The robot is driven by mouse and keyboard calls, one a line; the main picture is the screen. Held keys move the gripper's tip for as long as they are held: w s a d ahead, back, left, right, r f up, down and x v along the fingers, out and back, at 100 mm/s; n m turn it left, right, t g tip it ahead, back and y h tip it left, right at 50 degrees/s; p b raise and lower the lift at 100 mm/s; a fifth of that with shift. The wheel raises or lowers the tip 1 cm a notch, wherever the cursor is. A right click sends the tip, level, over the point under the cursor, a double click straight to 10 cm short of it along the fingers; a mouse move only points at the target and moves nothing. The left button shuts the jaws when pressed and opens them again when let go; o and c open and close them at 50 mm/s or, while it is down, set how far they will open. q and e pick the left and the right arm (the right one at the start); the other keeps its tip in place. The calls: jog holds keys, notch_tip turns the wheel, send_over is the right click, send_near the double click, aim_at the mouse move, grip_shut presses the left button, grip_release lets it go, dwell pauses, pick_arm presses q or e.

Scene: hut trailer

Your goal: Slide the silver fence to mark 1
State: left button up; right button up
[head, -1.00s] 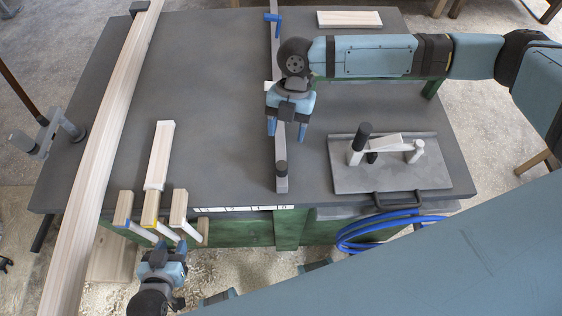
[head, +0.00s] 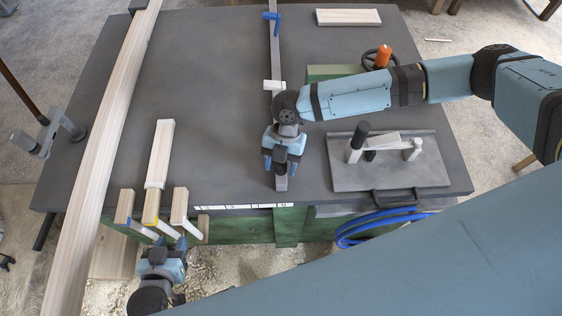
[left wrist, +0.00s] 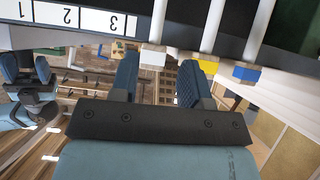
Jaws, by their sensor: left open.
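The silver fence (head: 274,60) is a long narrow bar running front to back across the dark table. Its front end lies near the numbered scale strip (head: 240,206), at the strip's right part. Marks 1 (left wrist: 25,10), 2 and 3 show in the left wrist view. My right gripper (head: 281,168) is over the fence's front end, its fingers apart on either side. It hides the black knob there. My left gripper (head: 170,243) is open and empty in front of the table, below the wooden blocks; its fingers also show in the left wrist view (left wrist: 160,85).
Several wood strips with coloured ends (head: 150,207) stick out at the front edge. A long plank (head: 100,150) crosses the left side. A grey plate with a lever clamp (head: 390,180) lies right of the fence. An orange-handled wheel (head: 384,57) stands behind.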

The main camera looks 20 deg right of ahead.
grip_shut()
jog(key=a, duration=0.2)
jog(key=w+a, duration=0.1)
jog(key=a, duration=0.1)
jog(key=w+a, duration=0.1)
jog(key=a, duration=0.2)
jog(key=shift+w+b, duration=0.1)
jog(key=shift+b, duration=0.3)
jog(key=shift+d, duration=0.1)
jog(key=shift+o, duration=0.9)
grip_release()
jog(key=shift+d+r, duration=0.1)
jog(key=shift+r, duration=0.05)
jog(key=b+v, duration=0.1)
jog(key=v, duration=1.2)
jog(key=shift+r, duration=0.3)
